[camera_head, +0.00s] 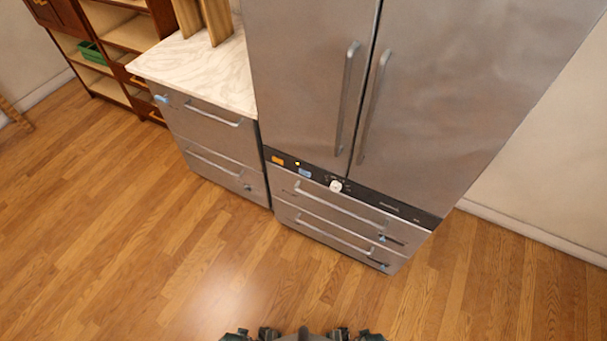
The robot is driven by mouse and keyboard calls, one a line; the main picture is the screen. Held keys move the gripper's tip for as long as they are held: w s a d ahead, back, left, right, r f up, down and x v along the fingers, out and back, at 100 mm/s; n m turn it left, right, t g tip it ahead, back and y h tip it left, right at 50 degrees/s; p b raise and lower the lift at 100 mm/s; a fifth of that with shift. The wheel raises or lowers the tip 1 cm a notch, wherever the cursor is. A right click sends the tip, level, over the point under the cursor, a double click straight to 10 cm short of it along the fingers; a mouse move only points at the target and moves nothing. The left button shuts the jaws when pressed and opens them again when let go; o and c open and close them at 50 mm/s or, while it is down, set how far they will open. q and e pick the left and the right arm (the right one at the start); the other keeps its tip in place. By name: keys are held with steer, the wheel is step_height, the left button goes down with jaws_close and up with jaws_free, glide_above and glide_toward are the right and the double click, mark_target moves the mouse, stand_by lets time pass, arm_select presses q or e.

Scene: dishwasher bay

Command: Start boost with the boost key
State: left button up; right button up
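A dark control strip (400,207) runs across the steel appliance, below its two tall doors. At the strip's left end sit an orange rectangle (278,159), a small yellow round spot (297,163) and a light blue rectangle (305,173). A white round knob (336,186) stands out to the right of them. The lettering is too small to read, so I cannot tell which of these is the boost key. Dark parts of my own body show at the bottom edge. Neither gripper can be made out, and nothing touches the strip.
Steel drawers with bar handles (335,208) lie below the strip. Tall door handles (346,100) stick out above it. A lower drawer unit with a pale marble top (200,68) stands to the left, wooden shelves (125,35) beyond. The wooden floor (200,270) in front is clear.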

jaws_close()
steer(key=shift+w, duration=0.1)
stand_by(0.9)
